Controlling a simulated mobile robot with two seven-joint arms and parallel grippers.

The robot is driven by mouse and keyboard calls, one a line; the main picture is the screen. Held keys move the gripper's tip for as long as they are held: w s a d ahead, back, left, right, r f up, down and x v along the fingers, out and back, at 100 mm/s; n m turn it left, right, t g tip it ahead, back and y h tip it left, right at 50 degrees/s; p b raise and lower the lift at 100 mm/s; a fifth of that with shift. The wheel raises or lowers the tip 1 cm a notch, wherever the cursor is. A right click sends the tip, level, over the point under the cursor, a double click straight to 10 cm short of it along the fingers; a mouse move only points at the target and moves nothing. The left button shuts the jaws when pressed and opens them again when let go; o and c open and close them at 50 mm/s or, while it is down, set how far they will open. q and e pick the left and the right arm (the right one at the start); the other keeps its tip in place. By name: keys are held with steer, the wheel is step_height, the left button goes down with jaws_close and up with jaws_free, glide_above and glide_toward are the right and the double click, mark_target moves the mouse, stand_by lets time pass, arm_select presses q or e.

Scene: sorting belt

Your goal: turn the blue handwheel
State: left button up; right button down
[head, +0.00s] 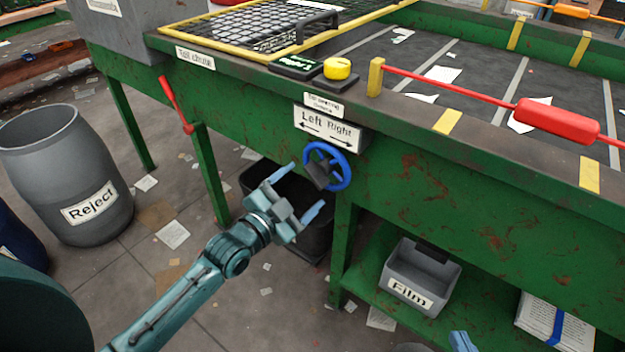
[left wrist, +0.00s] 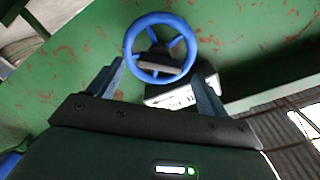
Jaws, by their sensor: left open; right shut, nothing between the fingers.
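The blue handwheel (head: 346,172) is mounted on the green side of the belt frame, below a white sign reading "Left Right" (head: 328,129). In the left wrist view the wheel (left wrist: 160,19) shows its rim, spokes and a dark block at its hub. My left gripper (head: 307,186) is open and empty, in front of the wheel and slightly below left of it. In the left wrist view its two fingers (left wrist: 163,80) are spread either side of the wheel's lower part, apparently short of it. My right gripper (head: 462,342) shows only as a pale blue tip at the bottom edge, shut and empty.
A red lever (head: 176,105) sticks out left of the wheel. A dark bin (head: 262,178) stands behind my left gripper, under the frame. A grey "Film" box (head: 420,280) sits on the lower shelf. A "Reject" barrel (head: 62,175) stands left. A yellow button (head: 337,68) is above.

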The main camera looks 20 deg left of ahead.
mark_target(311, 179)
arm_select(q)
steer(key=shift+x, duration=2.3)
steer(key=c, duration=1)
